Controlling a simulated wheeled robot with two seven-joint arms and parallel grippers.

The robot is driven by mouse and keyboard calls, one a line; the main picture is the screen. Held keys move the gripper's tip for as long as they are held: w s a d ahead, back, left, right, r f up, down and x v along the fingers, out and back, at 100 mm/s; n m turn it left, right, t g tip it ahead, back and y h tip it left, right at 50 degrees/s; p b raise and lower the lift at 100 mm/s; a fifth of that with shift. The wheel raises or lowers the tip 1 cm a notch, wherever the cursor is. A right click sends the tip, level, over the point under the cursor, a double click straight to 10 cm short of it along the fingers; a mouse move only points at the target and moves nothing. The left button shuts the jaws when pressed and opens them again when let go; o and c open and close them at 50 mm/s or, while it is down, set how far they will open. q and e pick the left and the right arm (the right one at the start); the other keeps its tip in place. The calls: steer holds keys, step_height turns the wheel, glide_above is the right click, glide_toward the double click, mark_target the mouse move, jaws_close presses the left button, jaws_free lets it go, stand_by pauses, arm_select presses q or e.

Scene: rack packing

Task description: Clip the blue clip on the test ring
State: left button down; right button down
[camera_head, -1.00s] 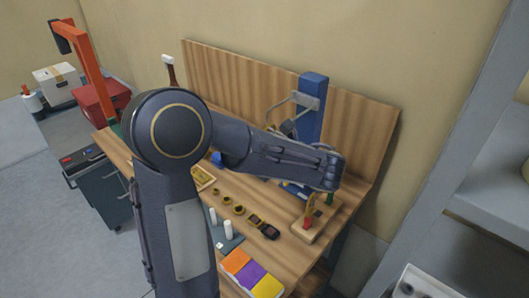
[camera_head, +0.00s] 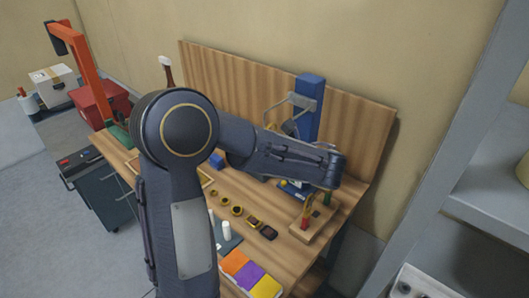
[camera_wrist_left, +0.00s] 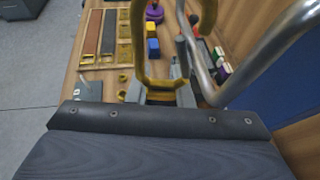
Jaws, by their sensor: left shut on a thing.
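My left arm reaches in from the left over the wooden bench, and its hand (camera_head: 332,168) is at the right end, close to the blue press; its fingertips are hidden in the head view. In the left wrist view my left gripper (camera_wrist_left: 160,90) is shut, with the base of a yellow loop (camera_wrist_left: 165,82) between its grey fingers. I cannot identify a blue clip in the grip. A wooden block (camera_head: 304,236) with red, yellow and green upright parts stands just below the hand. I cannot make out for certain which thing is the test ring. My right gripper is out of view.
The blue press (camera_head: 311,104) with its metal lever (camera_wrist_left: 262,58) stands close to the hand. A row of small yellow rings (camera_head: 237,211) lies along the bench, near an orange, purple and yellow tray (camera_head: 252,274). A wooden back panel (camera_head: 230,80) closes the rear.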

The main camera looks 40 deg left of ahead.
arm_select(q)
steer(key=shift+w+d, duration=0.2)
steer(key=shift+w, duration=0.5)
stand_by(0.6)
steer(key=shift+w+f, duration=0.1)
steer(key=shift+f, duration=0.75)
stand_by(0.5)
steer(key=shift+f+b, duration=0.2)
steer(key=shift+b, duration=0.15)
stand_by(0.5)
stand_by(0.3)
